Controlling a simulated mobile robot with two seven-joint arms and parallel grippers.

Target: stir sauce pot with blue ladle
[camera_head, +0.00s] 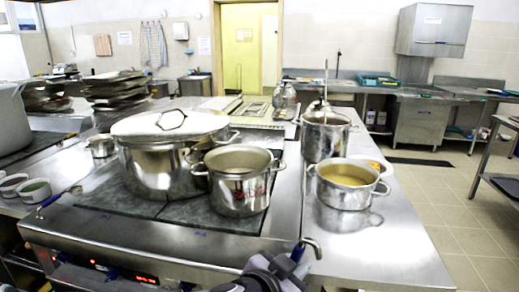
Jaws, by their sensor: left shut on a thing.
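My left gripper (279,271) is at the bottom middle, in front of the stove's front edge. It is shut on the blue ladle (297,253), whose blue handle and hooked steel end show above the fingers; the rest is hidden. A steel pot of yellowish sauce (348,187) stands open on the steel counter, beyond and right of the gripper. An open steel pot with red marks (240,190) stands on the stove's dark plates, and its contents are hard to make out. The ladle is apart from both pots. My right gripper is not in view.
A large lidded stockpot (165,165) stands behind the red-marked pot. A tall pot (325,135) with utensils upright in it stands behind the sauce. At left are small bowls (34,190) and another hooked, blue-handled utensil (58,197). The counter (385,255) is clear at front right.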

